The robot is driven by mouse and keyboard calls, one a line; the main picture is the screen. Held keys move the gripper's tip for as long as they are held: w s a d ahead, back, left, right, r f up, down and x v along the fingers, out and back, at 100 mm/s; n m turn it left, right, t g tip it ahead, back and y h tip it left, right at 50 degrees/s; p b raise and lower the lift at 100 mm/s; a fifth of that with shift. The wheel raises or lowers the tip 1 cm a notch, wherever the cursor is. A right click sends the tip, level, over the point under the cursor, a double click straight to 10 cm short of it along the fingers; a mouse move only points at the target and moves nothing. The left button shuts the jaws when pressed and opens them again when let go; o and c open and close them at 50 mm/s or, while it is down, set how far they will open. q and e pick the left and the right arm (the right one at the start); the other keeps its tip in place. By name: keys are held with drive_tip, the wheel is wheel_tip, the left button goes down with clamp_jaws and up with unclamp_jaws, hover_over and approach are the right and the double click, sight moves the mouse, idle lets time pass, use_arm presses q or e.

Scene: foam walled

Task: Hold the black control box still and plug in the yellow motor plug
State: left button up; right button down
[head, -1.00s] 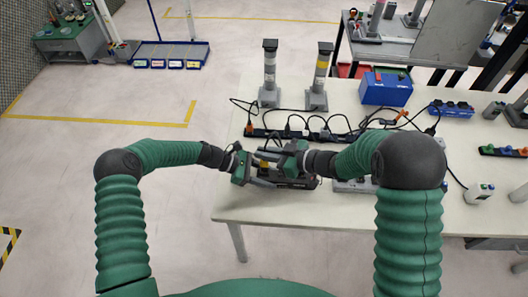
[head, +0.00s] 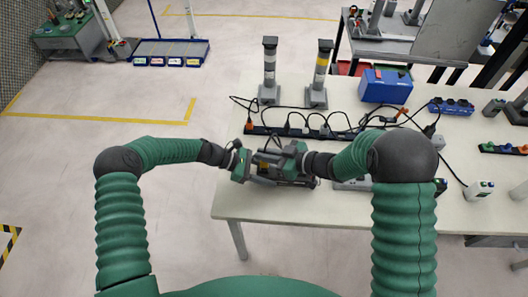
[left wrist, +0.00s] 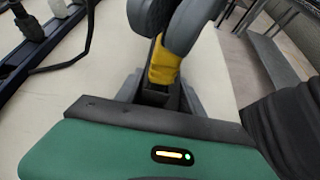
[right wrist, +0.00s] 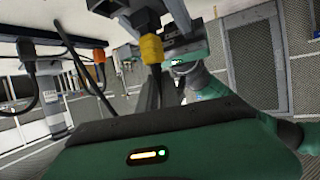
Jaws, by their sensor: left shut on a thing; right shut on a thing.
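The black control box (head: 298,182) lies near the table's front edge, partly hidden by my grippers. My left gripper (head: 262,181) is low at its left end and shut on it. The yellow motor plug (head: 263,165) is above the box's left part, between the two grippers. My right gripper (head: 266,158) is shut on the plug from the right. The plug also shows in the left wrist view (left wrist: 165,68), below rounded grey fingers, and in the right wrist view (right wrist: 152,48). I cannot tell whether it is seated in a socket.
A long black power strip (head: 290,133) with several plugs and looping cables lies behind the box. Two grey posts, one with a yellow band (head: 321,70), and a blue case (head: 386,87) stand further back. The table's left front corner (head: 235,208) is bare.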

drive_tip(key=shift+f, duration=0.2)
drive_tip(key=c, duration=1.5)
unclamp_jaws()
drive_tip(key=v, duration=1.2)
use_arm(q)
drive_tip(key=o, duration=1.1)
drive_tip(key=shift+c, duration=0.2)
